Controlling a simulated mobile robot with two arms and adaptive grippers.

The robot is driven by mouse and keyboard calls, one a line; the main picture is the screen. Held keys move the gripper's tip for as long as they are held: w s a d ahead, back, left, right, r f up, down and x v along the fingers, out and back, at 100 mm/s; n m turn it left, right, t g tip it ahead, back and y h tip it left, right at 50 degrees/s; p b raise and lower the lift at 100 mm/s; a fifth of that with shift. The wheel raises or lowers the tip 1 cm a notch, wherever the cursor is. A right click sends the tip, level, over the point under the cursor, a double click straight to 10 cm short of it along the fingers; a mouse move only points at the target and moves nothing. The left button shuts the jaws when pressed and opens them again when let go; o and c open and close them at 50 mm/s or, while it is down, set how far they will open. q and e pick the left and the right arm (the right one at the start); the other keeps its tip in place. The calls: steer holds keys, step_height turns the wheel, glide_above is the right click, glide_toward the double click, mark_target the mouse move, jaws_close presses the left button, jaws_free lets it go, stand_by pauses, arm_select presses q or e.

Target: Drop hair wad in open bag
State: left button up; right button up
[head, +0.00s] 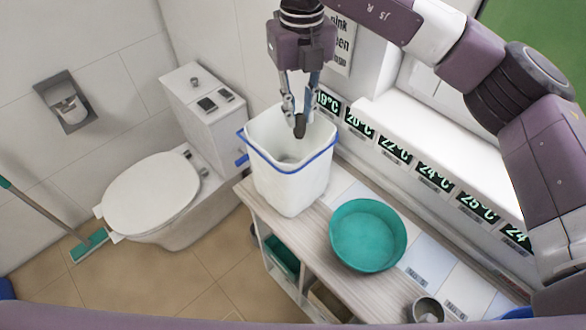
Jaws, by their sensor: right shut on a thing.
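My right gripper (299,112) points down over the opening of a white bin with a blue rim, which looks like the open bag (292,188). It is shut on a small dark wad, the hair wad (299,126), held between the fingertips at about the level of the rim in the picture. Whether the wad is above or inside the opening is hard to tell. The open bag stands upright at the far left end of the counter, and its inside looks empty where visible. My left gripper is not in view.
A teal basin (368,235) stands on the wooden counter (312,243), in front of the bag. A small metal cup (428,309) is nearer. A windowsill with several temperature displays (394,149) runs along the right. A toilet (152,196) and a mop (89,245) are on the left.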

steer(key=o, duration=0.6)
steer(key=shift+a, duration=0.1)
steer(key=shift+o, duration=1.1)
steer(key=shift+r, duration=0.1)
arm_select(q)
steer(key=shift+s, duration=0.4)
arm_select(e)
step_height(320, 180, up, 12)
